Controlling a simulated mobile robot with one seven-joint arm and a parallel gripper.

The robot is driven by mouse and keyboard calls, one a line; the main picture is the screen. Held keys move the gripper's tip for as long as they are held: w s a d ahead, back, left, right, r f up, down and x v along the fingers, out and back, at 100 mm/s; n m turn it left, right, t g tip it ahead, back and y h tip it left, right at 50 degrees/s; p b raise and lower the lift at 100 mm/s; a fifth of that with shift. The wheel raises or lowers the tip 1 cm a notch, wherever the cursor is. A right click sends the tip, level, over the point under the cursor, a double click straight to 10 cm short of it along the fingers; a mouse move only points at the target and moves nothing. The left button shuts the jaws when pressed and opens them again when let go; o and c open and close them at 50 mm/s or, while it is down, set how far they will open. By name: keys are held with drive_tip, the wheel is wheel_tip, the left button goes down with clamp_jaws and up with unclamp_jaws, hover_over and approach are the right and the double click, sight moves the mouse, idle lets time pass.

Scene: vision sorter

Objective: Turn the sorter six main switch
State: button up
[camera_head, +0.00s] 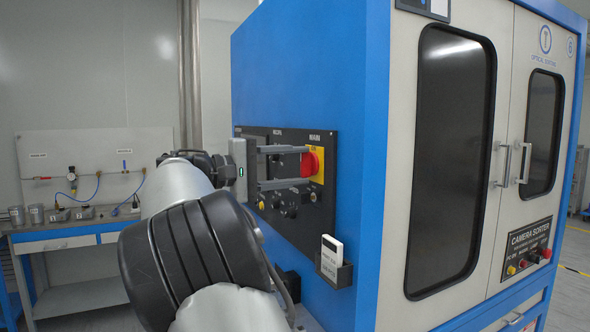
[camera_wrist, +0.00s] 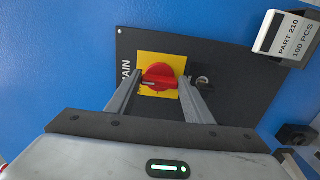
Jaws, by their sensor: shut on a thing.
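The main switch is a red rotary knob (camera_head: 309,164) on a yellow plate (camera_head: 319,160), at the upper right of the black panel (camera_head: 297,226) on the blue side of the sorter (camera_head: 362,100). In the wrist view the red knob (camera_wrist: 158,76) sits between my two finger bars, on its yellow plate (camera_wrist: 166,60). My gripper (camera_head: 306,166) reaches to the panel from the left and is shut on the knob, one finger above it and one below. The fingertips show at the knob's two sides in the wrist view (camera_wrist: 160,82). The sorter bears the number 6.
A holder with a white card (camera_head: 332,250) juts from the blue side, below right of the knob. A key lock (camera_wrist: 204,83) is beside the knob. Several other knobs are on the panel. A workbench (camera_head: 70,236) stands at the left, against the wall.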

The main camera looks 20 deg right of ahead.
idle(0.3)
drive_tip(key=o, duration=1.1)
drive_tip(key=shift+c, duration=0.2)
drive_tip(key=shift+a, duration=0.1)
drive_tip(key=a+p, duration=0.1)
drive_tip(key=a, duration=1.6)
drive_tip(key=shift+s+a, duration=0.2)
drive_tip(key=shift+s, duration=0.1)
